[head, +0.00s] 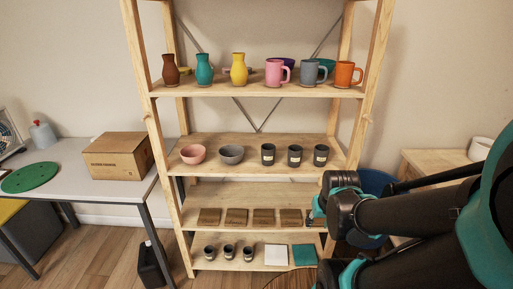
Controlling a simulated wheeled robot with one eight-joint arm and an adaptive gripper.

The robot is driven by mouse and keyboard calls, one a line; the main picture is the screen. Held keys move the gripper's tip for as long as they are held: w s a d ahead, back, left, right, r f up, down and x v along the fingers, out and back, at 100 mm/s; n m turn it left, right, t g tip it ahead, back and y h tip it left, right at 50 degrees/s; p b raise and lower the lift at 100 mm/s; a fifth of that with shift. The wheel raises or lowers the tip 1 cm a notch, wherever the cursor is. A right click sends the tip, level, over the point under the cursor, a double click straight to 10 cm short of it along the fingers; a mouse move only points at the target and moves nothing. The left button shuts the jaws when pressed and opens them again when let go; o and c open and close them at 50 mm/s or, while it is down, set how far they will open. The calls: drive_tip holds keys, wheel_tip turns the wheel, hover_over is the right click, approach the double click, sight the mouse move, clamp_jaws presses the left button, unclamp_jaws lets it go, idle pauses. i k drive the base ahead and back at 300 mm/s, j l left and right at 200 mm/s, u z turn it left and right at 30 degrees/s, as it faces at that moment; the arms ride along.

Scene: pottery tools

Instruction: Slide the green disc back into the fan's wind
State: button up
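The green disc (30,177) lies flat on the grey-white table (72,160) at the far left of the head view. It is round, with small dark marks on it. The fan (8,132) stands behind it at the left edge, cut off by the frame, so only its right part shows. The disc lies in front of the fan, apart from it. My black and teal arm reaches in from the right, far from the disc. I cannot make out gripper fingers on it.
A wooden shelf (245,90) with vases, mugs, bowls and cups fills the middle. A blue bin (376,183) is behind my arm. Open floor lies in front.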

sight(31, 176)
drive_tip(key=u, duration=1.95)
drive_tip(key=i+j+u, duration=0.25)
drive_tip(key=i, duration=0.3)
drive_tip(key=i+u, duration=0.25)
drive_tip(key=i, duration=0.3)
drive_tip(key=i+j+z, duration=0.3)
drive_tip(key=i, duration=0.25)
drive_tip(key=i+j+z, duration=0.2)
drive_tip(key=i+z, duration=0.15)
drive_tip(key=i, duration=0.15)
drive_tip(key=i+j+z, duration=0.45)
drive_tip(key=z, duration=0.15)
drive_tip(key=i, duration=0.05)
